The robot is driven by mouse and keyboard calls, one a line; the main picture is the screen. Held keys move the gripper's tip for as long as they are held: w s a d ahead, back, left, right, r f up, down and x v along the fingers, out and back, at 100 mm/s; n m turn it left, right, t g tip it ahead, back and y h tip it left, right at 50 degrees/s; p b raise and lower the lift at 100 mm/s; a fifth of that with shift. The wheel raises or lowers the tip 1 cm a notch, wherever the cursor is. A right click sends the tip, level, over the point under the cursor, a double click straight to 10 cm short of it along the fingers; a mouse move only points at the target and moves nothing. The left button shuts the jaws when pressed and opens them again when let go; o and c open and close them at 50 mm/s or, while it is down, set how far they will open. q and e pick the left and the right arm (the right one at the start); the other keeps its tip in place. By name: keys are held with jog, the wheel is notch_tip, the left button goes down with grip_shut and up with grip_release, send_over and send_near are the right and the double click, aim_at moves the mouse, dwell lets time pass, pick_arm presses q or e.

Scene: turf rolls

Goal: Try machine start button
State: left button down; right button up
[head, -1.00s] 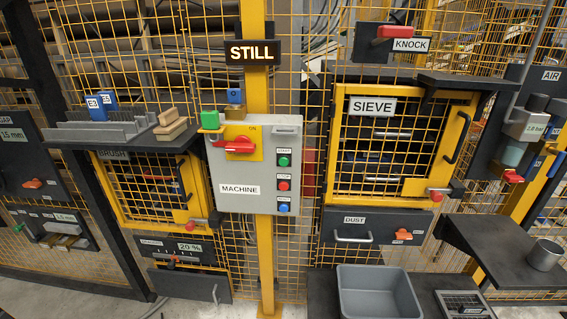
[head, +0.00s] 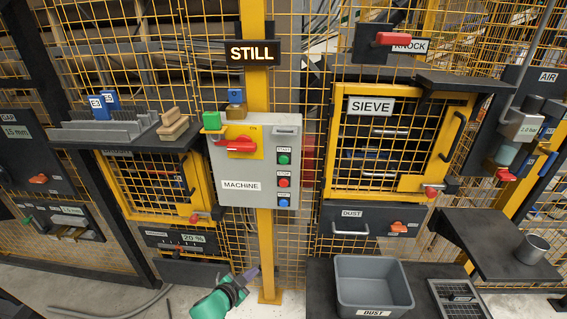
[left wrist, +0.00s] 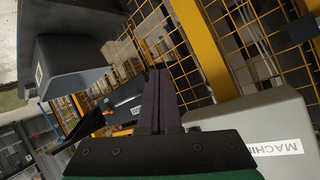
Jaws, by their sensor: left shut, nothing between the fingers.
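The grey machine box (head: 253,165) hangs on the yellow post, labelled MACHINE. Its green start button (head: 284,160) is the top one of its buttons, above a red stop button (head: 284,183) and a blue button (head: 284,202). A red rotary switch (head: 240,145) sits on a yellow plate at its upper left. A sign above reads STILL (head: 251,53). My left gripper (head: 256,270) is low in the head view, below the box and apart from it, shut and empty. In the left wrist view its fingers (left wrist: 158,100) are together, with the box (left wrist: 262,130) at right. My right gripper is not in view.
The SIEVE door (head: 397,145) and a DUST drawer (head: 368,220) are to the right. A grey bin (head: 374,286) stands on a dark shelf at lower right. A shelf with brushes and blocks (head: 110,130) is at left. The space before the box is clear.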

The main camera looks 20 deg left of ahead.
aim_at(284, 160)
pick_arm(q)
jog(key=w+d+r+m+t+h+p, duration=0.1)
jog(key=d+r+m+t, duration=0.1)
jog(key=r, duration=0.9)
jog(key=w+d+r+m+t+h+p, duration=0.1)
jog(key=w+d+r+m+h, duration=0.1)
jog(key=r, duration=0.8)
jog(key=w+d+r+m+t+h+p, duration=0.1)
jog(key=w+d+r+t+h, duration=0.1)
jog(key=r, duration=0.9)
jog(key=shift+d+r+m+t, duration=0.3)
jog(key=shift+d+r+m, duration=0.05)
jog(key=shift+d+m, duration=0.1)
jog(key=shift+w, duration=0.15)
jog(key=shift+w+a+b, duration=0.35)
jog(key=shift+w+a, duration=0.15)
jog(key=shift+w, duration=0.85)
jog(key=shift+w+a+b, duration=0.4)
jog(key=shift+w+a, duration=0.05)
jog(key=shift+w, duration=0.95)
jog(key=shift+w+a+b, duration=0.35)
jog(key=shift+w+a, duration=0.15)
jog(key=shift+w, duration=0.85)
jog(key=shift+w+a, duration=0.15)
jog(key=shift+w, duration=0.25)
